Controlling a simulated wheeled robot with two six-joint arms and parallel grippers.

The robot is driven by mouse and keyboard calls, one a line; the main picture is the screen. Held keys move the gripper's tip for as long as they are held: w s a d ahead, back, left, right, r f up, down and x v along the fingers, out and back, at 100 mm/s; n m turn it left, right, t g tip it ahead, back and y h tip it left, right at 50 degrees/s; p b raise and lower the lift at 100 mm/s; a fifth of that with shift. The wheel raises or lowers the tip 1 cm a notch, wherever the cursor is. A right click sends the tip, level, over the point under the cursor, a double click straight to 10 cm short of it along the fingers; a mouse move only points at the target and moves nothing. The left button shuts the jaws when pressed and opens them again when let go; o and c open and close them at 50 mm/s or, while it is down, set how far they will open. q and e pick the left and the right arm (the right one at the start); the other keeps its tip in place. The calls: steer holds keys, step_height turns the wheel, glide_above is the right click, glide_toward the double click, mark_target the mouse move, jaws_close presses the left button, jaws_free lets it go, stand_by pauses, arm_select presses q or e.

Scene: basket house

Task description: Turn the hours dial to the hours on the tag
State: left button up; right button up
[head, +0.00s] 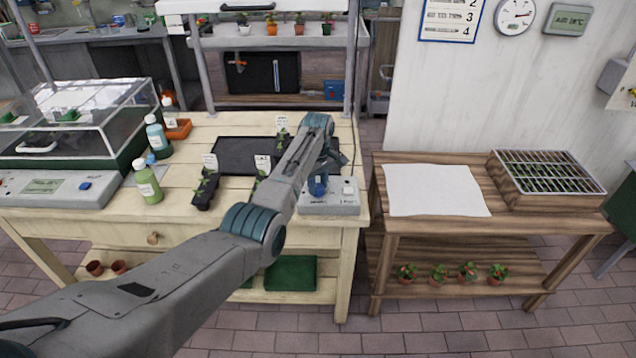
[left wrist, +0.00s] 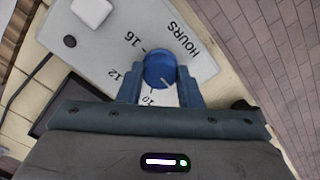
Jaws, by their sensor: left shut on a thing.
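The hours dial is a blue round knob (left wrist: 160,68) on a pale box (head: 330,208) at the table's right front corner. In the left wrist view the word HOURS and the marks 16, 12 and 10 show around it. A pale line on the knob points to the lower right of that picture, away from the 16. My left gripper (left wrist: 161,88) is shut on the knob, one finger on each side. White tags stand by the seedlings: left (head: 210,162), middle (head: 262,163) and back (head: 282,122). Their writing is too small to read. My right gripper is out of view.
A black tray (head: 232,150) lies behind the seedlings. Green (head: 148,183) and teal (head: 157,137) bottles and a clear-lidded propagator (head: 90,120) stand to the left. A wooden side table (head: 375,185) at right holds a white sheet (head: 432,190) and a barred seedling crate (head: 548,180).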

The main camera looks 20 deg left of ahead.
arm_select(q)
steer(key=shift+r+m+p, duration=0.2)
steer(key=shift+m+p, duration=0.45)
steer(key=shift+m, duration=0.35)
steer(key=m+p, duration=0.1)
steer(key=m, duration=0.1)
steer(key=shift+m, duration=0.3)
steer(key=m+p, duration=0.2)
steer(key=m, duration=0.3)
steer(key=shift+f+m, duration=0.1)
steer(key=shift+m, duration=0.2)
steer(key=m+p, duration=0.1)
steer(key=m, duration=1.1)
steer(key=shift+w+m+p, duration=0.1)
steer(key=shift+m+p, duration=0.2)
steer(key=shift+m, duration=0.1)
steer(key=o, duration=1)
